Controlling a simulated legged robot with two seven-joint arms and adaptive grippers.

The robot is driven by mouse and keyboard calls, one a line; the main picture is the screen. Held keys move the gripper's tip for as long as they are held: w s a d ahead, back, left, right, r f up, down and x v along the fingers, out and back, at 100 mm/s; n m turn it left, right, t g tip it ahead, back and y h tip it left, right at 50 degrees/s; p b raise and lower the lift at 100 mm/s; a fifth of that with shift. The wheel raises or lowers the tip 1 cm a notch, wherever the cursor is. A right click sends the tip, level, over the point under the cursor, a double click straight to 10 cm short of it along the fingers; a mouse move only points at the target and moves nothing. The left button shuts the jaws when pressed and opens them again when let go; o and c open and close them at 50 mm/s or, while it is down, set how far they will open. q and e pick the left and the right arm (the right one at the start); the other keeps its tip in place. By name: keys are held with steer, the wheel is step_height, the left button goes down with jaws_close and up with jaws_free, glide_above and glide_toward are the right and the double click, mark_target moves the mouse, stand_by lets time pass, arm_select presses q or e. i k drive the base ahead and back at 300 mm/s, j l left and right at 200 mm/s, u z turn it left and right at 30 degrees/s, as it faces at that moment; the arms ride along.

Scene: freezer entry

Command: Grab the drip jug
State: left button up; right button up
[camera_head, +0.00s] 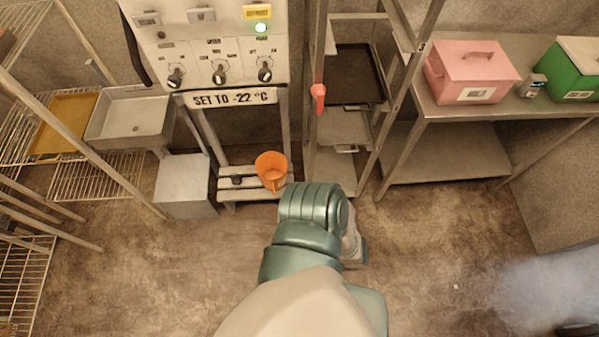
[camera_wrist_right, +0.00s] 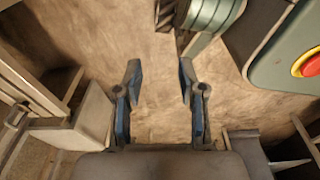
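The orange drip jug (camera_head: 271,168) stands upright on a low slatted shelf (camera_head: 229,195) under the control panel in the head view. One of my arms reaches up from the bottom centre, its teal joints just right of and below the jug. The fingers at its end are hidden there. In the right wrist view my right gripper (camera_wrist_right: 160,68) is open and empty, with bare floor showing between its blue-padded fingers. The jug does not show in that view. My left gripper is in neither view.
The control panel (camera_head: 215,45) with knobs and a "SET TO -22 °C" sign (camera_head: 233,97) is above the shelf. A grey box (camera_head: 183,183) stands left of it, a metal rack (camera_head: 345,170) right. A bench (camera_head: 500,105) holds pink (camera_head: 470,65) and green boxes. Floor is clear in front.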

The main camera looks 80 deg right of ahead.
mark_target(271, 167)
steer(key=z, duration=2.2)
